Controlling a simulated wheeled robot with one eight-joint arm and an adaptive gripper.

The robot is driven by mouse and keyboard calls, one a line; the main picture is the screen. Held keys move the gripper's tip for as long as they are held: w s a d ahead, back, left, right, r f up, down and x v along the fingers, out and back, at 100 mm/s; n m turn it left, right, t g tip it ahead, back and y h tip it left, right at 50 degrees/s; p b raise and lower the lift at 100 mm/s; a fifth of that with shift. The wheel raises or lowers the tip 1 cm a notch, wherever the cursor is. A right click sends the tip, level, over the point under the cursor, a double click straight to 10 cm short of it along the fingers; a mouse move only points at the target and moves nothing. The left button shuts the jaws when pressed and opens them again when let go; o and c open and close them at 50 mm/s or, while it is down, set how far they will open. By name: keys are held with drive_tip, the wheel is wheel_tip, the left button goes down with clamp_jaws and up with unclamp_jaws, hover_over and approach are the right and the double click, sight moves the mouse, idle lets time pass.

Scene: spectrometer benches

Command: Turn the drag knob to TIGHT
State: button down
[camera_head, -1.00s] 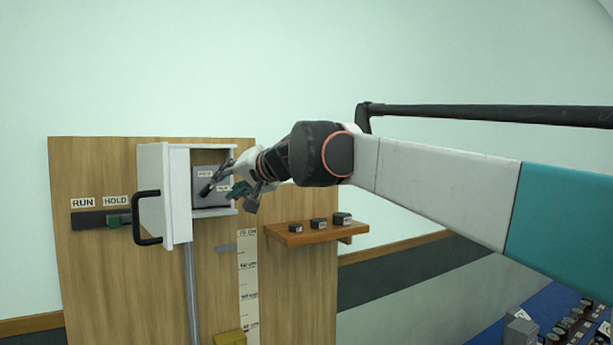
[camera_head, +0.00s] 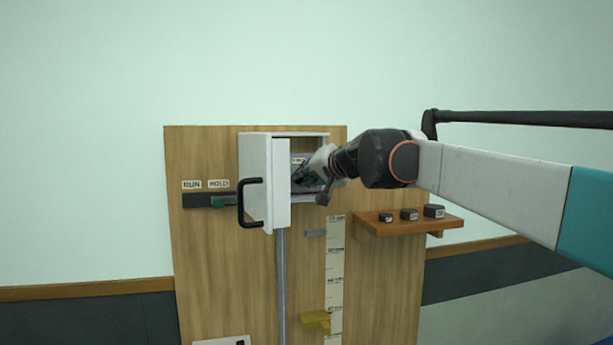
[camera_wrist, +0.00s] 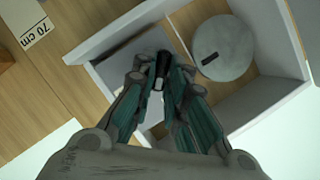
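The drag knob seems to be the dark piece with a pale end (camera_wrist: 161,70) between my fingertips in the wrist view. Its pointer direction is not clear. It sits inside an open white box (camera_head: 256,160) on the wooden panel. A small label (camera_head: 298,160) shows inside the box, too small to read surely; my gripper hides the rest. My gripper (camera_head: 306,177) reaches into the box from the right. In the wrist view its teal fingers (camera_wrist: 160,78) are close together on either side of the dark piece. Whether they press on it cannot be told.
The box door with a black handle (camera_head: 246,203) stands open toward me. A round grey disc (camera_wrist: 222,48) with a dark slot is beside my fingers. A wooden shelf (camera_head: 395,224) with small dark blocks, a RUN/HOLD slider (camera_head: 217,202) and a height scale (camera_head: 335,270) are nearby.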

drive_tip(key=shift+f, duration=0.1)
idle(0.3)
drive_tip(key=m+y+b, duration=0.1)
drive_tip(key=m, duration=0.1)
drive_tip(key=m+y+b, duration=0.1)
drive_tip(key=m+b, duration=0.1)
drive_tip(key=f+m+t+y+b, duration=0.1)
drive_tip(key=m+b, duration=0.1)
drive_tip(key=m, duration=0.1)
drive_tip(key=shift+d, duration=0.15)
drive_tip(key=shift+r+m+t, duration=0.1)
drive_tip(key=shift+m+t, duration=0.2)
idle(0.4)
drive_tip(key=c, duration=1.6)
unclamp_jaws()
drive_tip(key=shift+y, duration=0.3)
drive_tip(key=shift+d, duration=0.1)
